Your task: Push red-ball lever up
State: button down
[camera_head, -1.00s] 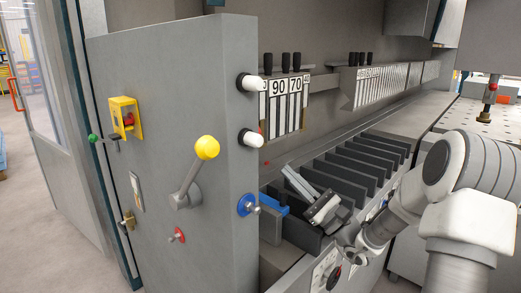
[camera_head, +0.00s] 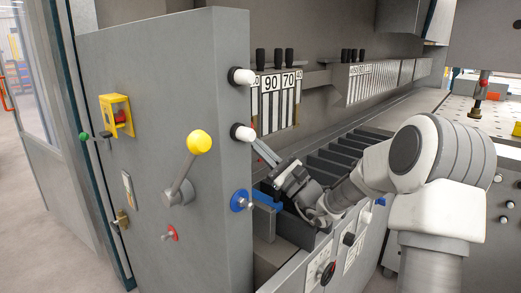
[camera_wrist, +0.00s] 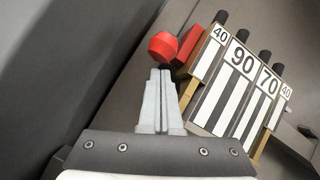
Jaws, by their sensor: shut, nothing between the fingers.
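The red ball (camera_wrist: 163,46) shows in the wrist view just beyond my fingertips, beside a red block (camera_wrist: 191,43). Its lever stem is hidden behind my fingers or the ball. I cannot tell whether the fingertips touch the ball. My gripper (camera_wrist: 161,72) is shut and empty, with its fingers together below the ball in that picture. In the head view my gripper (camera_head: 259,144) is just right of the grey cabinet's edge, below the lower white knob (camera_head: 243,133). The red ball cannot be made out there.
The grey cabinet (camera_head: 150,215) carries a yellow-ball lever (camera_head: 199,142) and a blue knob (camera_head: 241,201) near my gripper. A numbered panel (camera_head: 270,82), also in the wrist view (camera_wrist: 243,62), stands close by with black handles. Dark slotted dividers (camera_head: 352,148) lie behind my arm.

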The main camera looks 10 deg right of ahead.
jog(key=shift+r, duration=0.1)
jog(key=shift+s+d+r+h+p, duration=0.2)
jog(key=shift+s+r+h+p, duration=0.15)
jog(key=shift+p, duration=0.55)
jog(key=shift+d+r+p, duration=0.1)
jog(key=shift+r+p, duration=0.15)
jog(key=shift+p, duration=0.25)
notch_tip(320, 180, up, 18)
jog(key=s+d+m+g+h+p, duration=0.1)
jog(key=g+h+p, duration=0.4)
jog(key=p, duration=1.9)
jog(key=shift+s+f+g+h+p, duration=0.15)
jog(key=shift+s+g+h+p, duration=0.2)
jog(key=shift+g, duration=0.55)
